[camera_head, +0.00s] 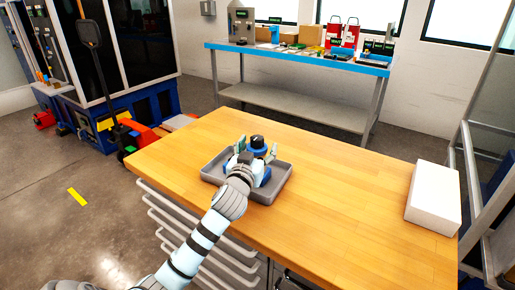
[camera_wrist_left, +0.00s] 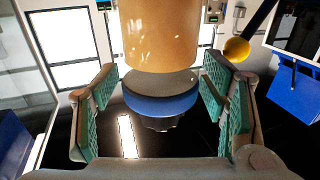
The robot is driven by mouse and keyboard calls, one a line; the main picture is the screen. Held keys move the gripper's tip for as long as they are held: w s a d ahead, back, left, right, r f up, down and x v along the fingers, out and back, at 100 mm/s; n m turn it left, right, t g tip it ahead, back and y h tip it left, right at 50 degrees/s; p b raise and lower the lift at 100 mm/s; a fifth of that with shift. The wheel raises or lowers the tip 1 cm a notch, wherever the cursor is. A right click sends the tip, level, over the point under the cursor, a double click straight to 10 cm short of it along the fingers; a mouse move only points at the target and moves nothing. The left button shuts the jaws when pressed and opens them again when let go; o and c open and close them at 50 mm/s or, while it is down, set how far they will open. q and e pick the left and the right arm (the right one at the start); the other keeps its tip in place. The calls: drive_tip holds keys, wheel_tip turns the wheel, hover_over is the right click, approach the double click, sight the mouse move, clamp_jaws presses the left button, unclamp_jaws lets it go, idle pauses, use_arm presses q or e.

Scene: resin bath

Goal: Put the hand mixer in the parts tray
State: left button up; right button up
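The grey parts tray (camera_head: 279,187) lies on the wooden table. A blue and black thing, which I take to be the hand mixer (camera_head: 257,143), stands at the tray, its lower part mostly hidden by my left arm. In the left wrist view a blue band with a black end (camera_wrist_left: 160,104) lies between the fingers, below a tan rounded part. My left gripper (camera_head: 257,152) is over the tray with its fingers spread to either side of the mixer. In the left wrist view the green-padded fingers (camera_wrist_left: 163,108) stand apart, with narrow gaps to the blue band. My right gripper is not in view.
A white box (camera_head: 433,197) stands at the table's right side. The table (camera_head: 340,195) is clear between tray and box. A blue-edged workbench (camera_head: 300,57) with several items stands at the back. A pallet jack (camera_head: 140,135) is at the left behind the table.

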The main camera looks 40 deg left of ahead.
use_arm(q)
drive_tip(key=p+v, duration=0.1)
drive_tip(key=v, duration=1.1)
